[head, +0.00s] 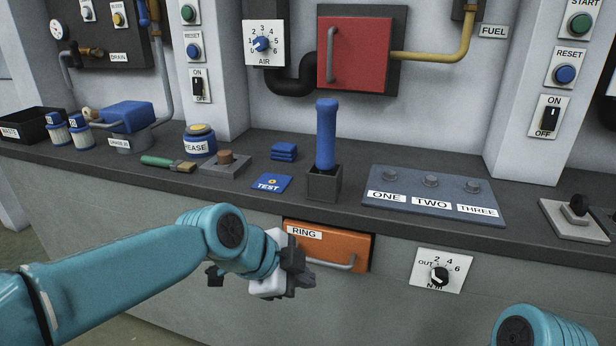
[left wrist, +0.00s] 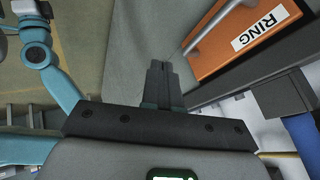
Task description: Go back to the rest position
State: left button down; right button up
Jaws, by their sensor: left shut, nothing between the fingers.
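My left arm comes in from the left in the head view. Its gripper (head: 290,272) is in front of the bench's front face, beside the orange RING drawer (head: 330,250). In the left wrist view the two fingers of the left gripper (left wrist: 161,68) are together with nothing between them. The RING drawer also shows there (left wrist: 240,38), apart from the fingertips, with its grey handle and label. A teal part of my right arm shows at the bottom right of the head view; the right gripper is not in view.
The dark bench top holds a blue-handled lever in a grey box (head: 326,140), a ONE TWO THREE panel (head: 432,195), a brush (head: 168,163) and a GREASE tin (head: 200,142). A dial plate (head: 441,271) is on the front face. A red door (head: 354,52) is on the wall.

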pick_arm(q)
jog(key=s+a+f+n+g+y, duration=0.1)
jog(key=a+f+n, duration=0.3)
jog(key=f, duration=0.8)
jog(key=s+a+f+n+g+y, duration=0.15)
jog(key=f+n, duration=0.35)
jog(key=f, duration=0.7)
jog(key=s+a+f+n+g, duration=0.1)
jog(key=s+a+f+n, duration=0.2)
jog(key=s+f+n, duration=0.5)
jog(key=s+a+f+n+g, duration=0.1)
jog(key=s+a+f+n, duration=0.3)
jog(key=s+f, duration=0.65)
notch_tip(320, 180, up, 25)
jog(key=d+p, duration=0.1)
jog(key=p, duration=2.2)
jog(key=shift+s+n, duration=0.2)
jog(key=shift+n, duration=0.1)
jog(key=shift+d+f+t, duration=0.1)
jog(key=shift+t, duration=0.15)
